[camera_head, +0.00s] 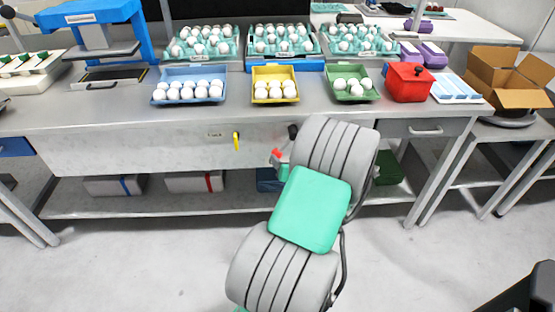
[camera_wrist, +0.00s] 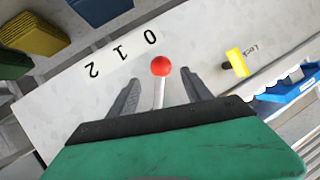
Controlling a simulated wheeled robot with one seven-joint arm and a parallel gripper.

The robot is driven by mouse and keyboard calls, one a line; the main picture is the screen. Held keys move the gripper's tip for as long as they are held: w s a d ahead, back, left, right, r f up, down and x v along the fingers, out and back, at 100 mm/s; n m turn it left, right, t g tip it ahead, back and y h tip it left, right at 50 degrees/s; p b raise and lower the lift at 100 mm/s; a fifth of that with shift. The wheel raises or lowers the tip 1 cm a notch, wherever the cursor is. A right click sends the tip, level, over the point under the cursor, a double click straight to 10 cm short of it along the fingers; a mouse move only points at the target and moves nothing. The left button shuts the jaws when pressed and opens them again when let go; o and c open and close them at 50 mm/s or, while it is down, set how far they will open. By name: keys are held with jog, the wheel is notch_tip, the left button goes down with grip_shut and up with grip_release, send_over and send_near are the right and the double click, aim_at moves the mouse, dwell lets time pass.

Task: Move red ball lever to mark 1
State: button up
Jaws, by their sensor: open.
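The red ball lever (camera_wrist: 161,67) stands out from the pale front panel (camera_wrist: 75,90) of the bench, with its pale rod partly hidden by my gripper's body. Its ball is nearest the printed mark 0 (camera_wrist: 151,37). Mark 1 (camera_wrist: 119,53) and mark 2 (camera_wrist: 93,71) lie farther left. My gripper (camera_wrist: 160,78) is open, one finger on each side of the lever, with visible gaps; I cannot tell any contact. In the head view a small red part (camera_head: 276,153) shows beside my arm, which hides the marks there.
A yellow lock handle (camera_wrist: 237,63) is right of the lever in the wrist view; it also shows in the head view (camera_head: 236,141). Above, the bench (camera_head: 120,115) holds blue, yellow and green egg trays and a red box (camera_head: 408,84). A shelf with boxes runs below.

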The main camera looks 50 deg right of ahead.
aim_at(279, 155)
jog(key=x, duration=0.7)
jog(key=shift+w, duration=0.25)
jog(key=shift+c, duration=0.5)
grip_shut()
dwell(0.5)
